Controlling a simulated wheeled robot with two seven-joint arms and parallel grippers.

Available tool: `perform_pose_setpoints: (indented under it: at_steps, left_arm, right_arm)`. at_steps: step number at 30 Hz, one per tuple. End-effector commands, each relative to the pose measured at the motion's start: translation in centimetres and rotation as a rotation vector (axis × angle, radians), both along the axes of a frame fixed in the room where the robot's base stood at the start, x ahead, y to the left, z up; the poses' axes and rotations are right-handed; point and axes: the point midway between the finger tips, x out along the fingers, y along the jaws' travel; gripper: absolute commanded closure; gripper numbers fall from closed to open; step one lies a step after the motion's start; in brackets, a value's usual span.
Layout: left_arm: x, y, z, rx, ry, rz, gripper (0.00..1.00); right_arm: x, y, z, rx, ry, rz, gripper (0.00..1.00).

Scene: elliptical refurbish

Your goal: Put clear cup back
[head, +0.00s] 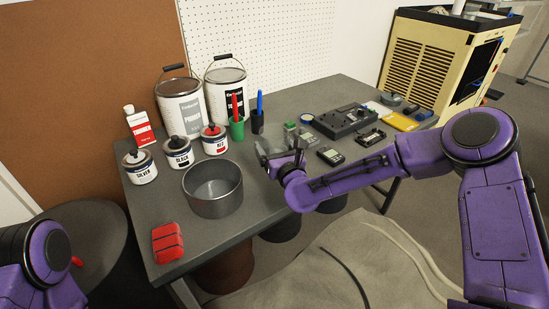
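My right gripper (270,158) reaches in from the right over the middle of the table, just right of the grey metal pot. A greyish, partly see-through shape shows at its fingertips. I cannot tell whether this is the clear cup or only the fingers, nor whether the fingers are open or shut. No clear cup stands out plainly elsewhere on the table. My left arm shows at the lower left corner, and its gripper is out of view.
The dark table (160,200) holds a metal pot (212,190), a red block (168,242), small paint cans (140,167), two large primer cans (180,103), and green (237,128) and black (258,122) pen holders. Electronics (345,120) lie at the right. The front left surface has free room.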

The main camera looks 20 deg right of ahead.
Motion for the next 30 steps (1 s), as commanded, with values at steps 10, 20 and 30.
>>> perform_pose_setpoints:
  at_steps: [10,20,30]
  left_arm:
    - [0.0,0.0,-0.2,0.000,0.000,0.000,0.60]
    - [0.0,0.0,-0.3,0.000,0.000,0.000,0.60]
    - [0.0,0.0,-0.7,0.000,0.000,0.000,0.60]
  right_arm:
    - [2.3,-0.6,-3.9,0.000,0.001,0.001,0.47]
    - [2.3,-0.6,-5.8,0.002,-0.002,0.000,0.47]
    - [2.3,-0.6,-6.1,0.001,-0.002,0.001,0.00]
